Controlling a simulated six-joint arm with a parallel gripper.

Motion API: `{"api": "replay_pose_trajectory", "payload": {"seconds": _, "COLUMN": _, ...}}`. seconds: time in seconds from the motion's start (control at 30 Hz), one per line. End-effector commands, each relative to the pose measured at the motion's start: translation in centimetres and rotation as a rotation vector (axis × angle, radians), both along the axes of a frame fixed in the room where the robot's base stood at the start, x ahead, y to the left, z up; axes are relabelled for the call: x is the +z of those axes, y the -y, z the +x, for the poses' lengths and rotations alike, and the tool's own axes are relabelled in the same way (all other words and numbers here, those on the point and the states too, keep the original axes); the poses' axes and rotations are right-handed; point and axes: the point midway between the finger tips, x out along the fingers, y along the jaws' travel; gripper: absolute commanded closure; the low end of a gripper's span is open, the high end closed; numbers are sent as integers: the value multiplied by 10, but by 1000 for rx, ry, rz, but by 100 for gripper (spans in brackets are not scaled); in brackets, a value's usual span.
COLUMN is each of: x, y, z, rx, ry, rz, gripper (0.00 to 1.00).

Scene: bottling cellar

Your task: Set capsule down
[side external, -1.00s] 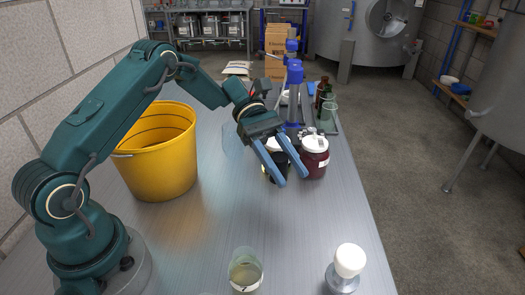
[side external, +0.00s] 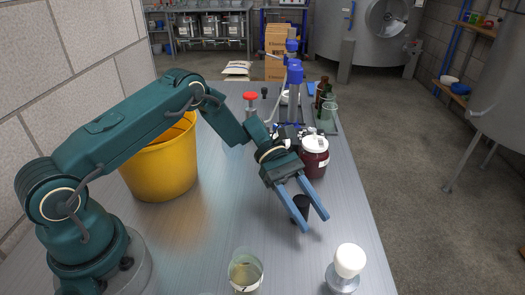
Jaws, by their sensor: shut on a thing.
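The black capsule (side external: 301,204) is between the two blue fingers of my gripper (side external: 315,222), which is shut on it. It looks upright, above the bare middle of the metal bench (side external: 225,235). The fingers hide part of it, and I cannot tell whether its lower end touches the bench.
A dark red jar with a white lid (side external: 314,160) stands just behind my gripper. A white-capped bottle (side external: 347,265) and a glass beaker (side external: 245,272) stand at the front. A yellow bucket (side external: 160,170) is at left. The bench's right edge (side external: 372,205) is close.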

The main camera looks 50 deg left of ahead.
Motion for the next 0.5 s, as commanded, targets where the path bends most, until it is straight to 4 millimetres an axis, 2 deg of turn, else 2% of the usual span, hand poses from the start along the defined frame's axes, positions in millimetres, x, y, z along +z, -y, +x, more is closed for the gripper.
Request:
{"api": "replay_pose_trajectory", "payload": {"seconds": 0.1, "x": -2, "y": 0, "z": 0, "rx": 0, "ry": -1, "rz": 0, "gripper": 66}}
{"api": "replay_pose_trajectory", "payload": {"seconds": 0.13, "x": -2, "y": 0, "z": 0, "rx": 0, "ry": -1, "rz": 0, "gripper": 45}}
{"api": "replay_pose_trajectory", "payload": {"seconds": 0.2, "x": -2, "y": 0, "z": 0, "rx": 0, "ry": 0, "rz": 0, "gripper": 23}}
{"api": "replay_pose_trajectory", "payload": {"seconds": 0.5, "x": -1, "y": 0, "z": 0, "rx": 0, "ry": 0, "rz": 0, "gripper": 23}}
